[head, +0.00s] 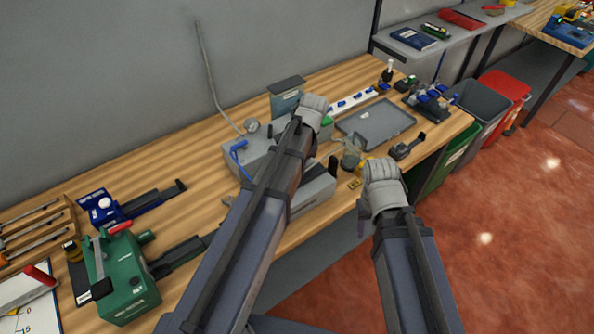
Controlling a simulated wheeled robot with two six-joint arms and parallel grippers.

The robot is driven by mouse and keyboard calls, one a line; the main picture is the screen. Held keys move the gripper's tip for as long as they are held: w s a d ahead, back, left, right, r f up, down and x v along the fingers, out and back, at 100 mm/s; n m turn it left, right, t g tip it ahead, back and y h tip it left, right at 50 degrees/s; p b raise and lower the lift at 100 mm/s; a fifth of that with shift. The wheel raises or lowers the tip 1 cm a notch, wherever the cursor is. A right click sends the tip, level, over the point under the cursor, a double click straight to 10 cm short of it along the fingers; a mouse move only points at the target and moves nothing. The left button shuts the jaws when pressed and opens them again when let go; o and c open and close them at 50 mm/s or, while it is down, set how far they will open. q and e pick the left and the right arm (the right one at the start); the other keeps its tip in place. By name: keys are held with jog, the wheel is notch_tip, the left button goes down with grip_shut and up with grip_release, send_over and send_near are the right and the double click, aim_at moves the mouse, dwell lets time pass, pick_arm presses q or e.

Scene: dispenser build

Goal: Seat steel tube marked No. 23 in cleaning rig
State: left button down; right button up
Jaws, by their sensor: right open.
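My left gripper (314,107) is over the bench, beyond a grey machine (240,156) with a round gauge and a blue handle. Its fingers are hidden behind its grey wrist housing. My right gripper (380,172) is open at the bench's front edge, near small brass-coloured parts (354,184). I cannot make out a steel tube marked No. 23; no such marking is readable. A blue-and-black stand (432,104) with upright rods is at the bench's far right. I cannot tell which device is the cleaning rig. My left arm covers part of the grey machine.
A grey tray (375,122) lies beyond my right gripper. A green machine (127,278), a blue tool (98,204) and a wooden rack (38,228) occupy the left of the bench. Grey (482,104) and red (508,87) bins stand past the right end.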

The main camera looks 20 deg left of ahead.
pick_arm(q)
jog(key=shift+s+a, duration=0.2)
jog(key=shift+s, duration=0.05)
jog(key=shift+c, duration=1.5)
grip_release()
jog(key=shift+r, duration=0.15)
jog(key=shift+r+p, duration=3.4)
jog(key=shift+p, duration=0.2)
jog(key=s+d+f+n+t+b, duration=0.2)
jog(key=s+d+f+n+b, duration=0.1)
jog(key=s+d+f+b, duration=0.6)
jog(key=s+d+f, duration=0.1)
jog(key=s+d, duration=0.2)
jog(key=shift+d+n+h, duration=0.2)
jog(key=shift+n+h, duration=0.1)
jog(key=shift+n, duration=0.1)
